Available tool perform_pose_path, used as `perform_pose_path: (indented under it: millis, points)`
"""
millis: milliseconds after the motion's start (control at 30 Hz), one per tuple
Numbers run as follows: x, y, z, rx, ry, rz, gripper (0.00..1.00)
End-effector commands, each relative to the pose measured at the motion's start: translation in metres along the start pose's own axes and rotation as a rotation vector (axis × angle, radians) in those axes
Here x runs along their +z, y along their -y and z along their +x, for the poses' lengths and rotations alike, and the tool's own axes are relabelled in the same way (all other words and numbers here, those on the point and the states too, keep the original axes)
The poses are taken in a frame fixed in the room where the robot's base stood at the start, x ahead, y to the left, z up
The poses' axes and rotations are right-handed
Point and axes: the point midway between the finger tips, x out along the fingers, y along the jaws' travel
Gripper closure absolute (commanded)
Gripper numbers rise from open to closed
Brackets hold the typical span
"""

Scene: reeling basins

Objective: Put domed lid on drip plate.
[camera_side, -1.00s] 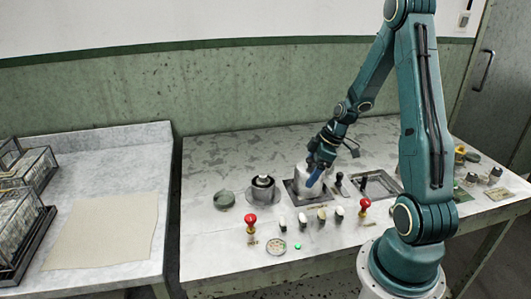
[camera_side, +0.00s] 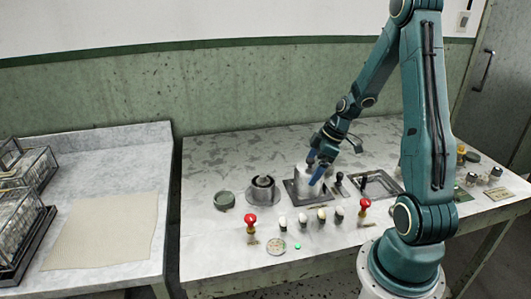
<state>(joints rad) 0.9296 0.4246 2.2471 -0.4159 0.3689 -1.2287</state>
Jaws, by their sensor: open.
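My gripper (camera_side: 317,171) has blue fingers, is open and points down over a whitish vessel (camera_side: 302,174) on a dark square base. I cannot tell whether the fingers touch it. No domed lid can be picked out for certain; the gripper may hide it, or it may be part of the pale vessel top. A small pale round speckled plate (camera_side: 277,246) lies flat near the front of the bench and may be the drip plate. Nothing stands on it.
A grey round pot (camera_side: 263,190) and a shallow green dish (camera_side: 225,199) stand left of the vessel. Red-topped knobs (camera_side: 251,219) and several pale-topped knobs (camera_side: 302,219) line the front. A square frame (camera_side: 375,186) lies right. The bench's left part is clear.

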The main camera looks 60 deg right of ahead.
Motion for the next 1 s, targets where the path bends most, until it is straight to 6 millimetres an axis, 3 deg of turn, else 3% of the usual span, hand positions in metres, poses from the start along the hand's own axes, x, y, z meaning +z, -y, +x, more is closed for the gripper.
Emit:
perform_pose_path:
  millis: [600,1000]
  points:
    - [0.0,-0.001,-0.088,0.005,0.0,0.001,0.0]
    - [0.0,0.0,-0.105,0.0,0.0,0.0,0.0]
